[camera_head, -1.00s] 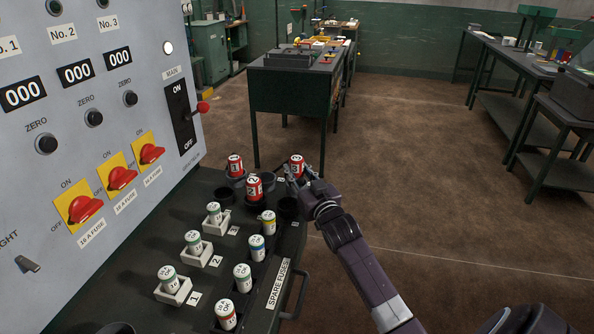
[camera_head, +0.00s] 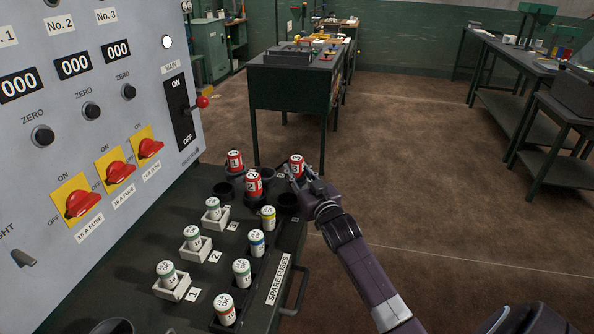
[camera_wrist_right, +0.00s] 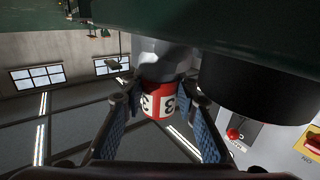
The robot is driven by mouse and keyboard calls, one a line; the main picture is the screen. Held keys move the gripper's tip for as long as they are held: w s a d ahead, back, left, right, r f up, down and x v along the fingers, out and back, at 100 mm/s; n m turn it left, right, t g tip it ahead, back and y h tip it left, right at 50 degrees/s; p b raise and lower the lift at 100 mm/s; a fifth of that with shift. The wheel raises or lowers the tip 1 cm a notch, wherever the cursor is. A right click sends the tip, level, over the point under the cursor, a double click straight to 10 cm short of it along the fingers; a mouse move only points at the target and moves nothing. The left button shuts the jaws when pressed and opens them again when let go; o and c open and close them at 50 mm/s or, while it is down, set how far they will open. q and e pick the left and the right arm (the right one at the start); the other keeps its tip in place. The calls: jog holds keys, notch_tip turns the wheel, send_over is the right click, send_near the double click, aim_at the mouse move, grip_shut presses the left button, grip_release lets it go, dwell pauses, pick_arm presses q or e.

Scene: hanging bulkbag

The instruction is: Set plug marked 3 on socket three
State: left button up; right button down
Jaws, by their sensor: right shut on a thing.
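The plug marked 3 (camera_head: 296,166) is red with a white label and stands roughly upright at the bench's far right corner. My right gripper (camera_head: 296,178) is shut on it; its fingers lie on both sides of the red body in the right wrist view (camera_wrist_right: 155,103). A grey part of the plug (camera_wrist_right: 160,60) shows past the red body. Whether its end sits in a socket is hidden. I cannot read which socket is marked three. My left gripper is not in view.
Red plugs 1 (camera_head: 235,161) and 2 (camera_head: 253,183) stand in dark cups to the left. Several white fuses (camera_head: 257,243) stand nearer. The grey switch panel (camera_head: 60,140) rises at the left. Open floor lies right.

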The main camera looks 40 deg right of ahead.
aim_at(299, 177)
jog(key=shift+r+p, duration=0.1)
jog(key=shift+p, duration=0.2)
dwell(0.6)
jog(key=shift+f+b, duration=0.45)
jog(key=shift+f, duration=0.3)
jog(key=c, duration=1.8)
grip_release()
jog(key=shift+r, duration=0.1)
jog(key=shift+p+v, duration=0.7)
jog(key=shift+v, duration=0.15)
jog(key=shift+p+v, duration=1.15)
jog(key=shift+v, duration=0.85)
jog(key=p+v, duration=0.2)
jog(key=v, duration=0.3)
jog(key=shift+s, duration=0.2)
